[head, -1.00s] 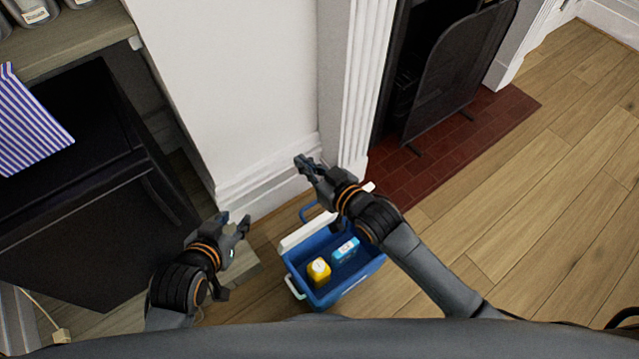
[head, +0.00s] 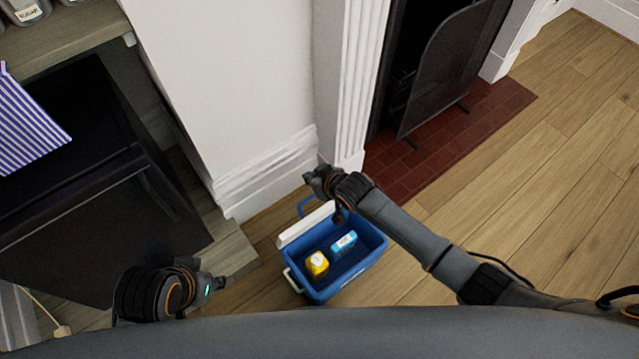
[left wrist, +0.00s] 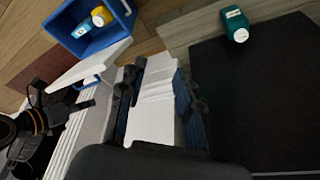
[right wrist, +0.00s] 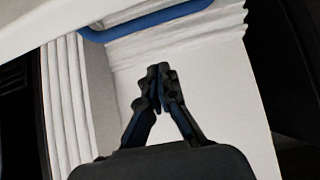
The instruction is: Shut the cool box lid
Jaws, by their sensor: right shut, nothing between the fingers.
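The blue cool box (head: 352,281) stands on the wood floor. Its white lid (head: 296,230) is open, tilted up along the side by the wall. The lid also shows in the left wrist view (left wrist: 88,64) and at the top of the right wrist view (right wrist: 38,22). A blue handle (head: 303,204) sticks out beyond the lid. My right gripper (head: 312,177) is shut and empty, over the lid's far side near the wall; its closed fingers (right wrist: 160,78) show no contact with the lid. My left gripper (head: 220,283) is left of the box, its fingers (left wrist: 158,88) apart and empty.
Inside the box are a yellow container (head: 317,263) and a light blue carton (head: 344,243). A black cabinet (head: 100,235) stands at left, a white wall (head: 230,100) behind, and a fire screen (head: 440,80) at the hearth. A teal bottle (left wrist: 236,24) is near the cabinet. Floor at right is clear.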

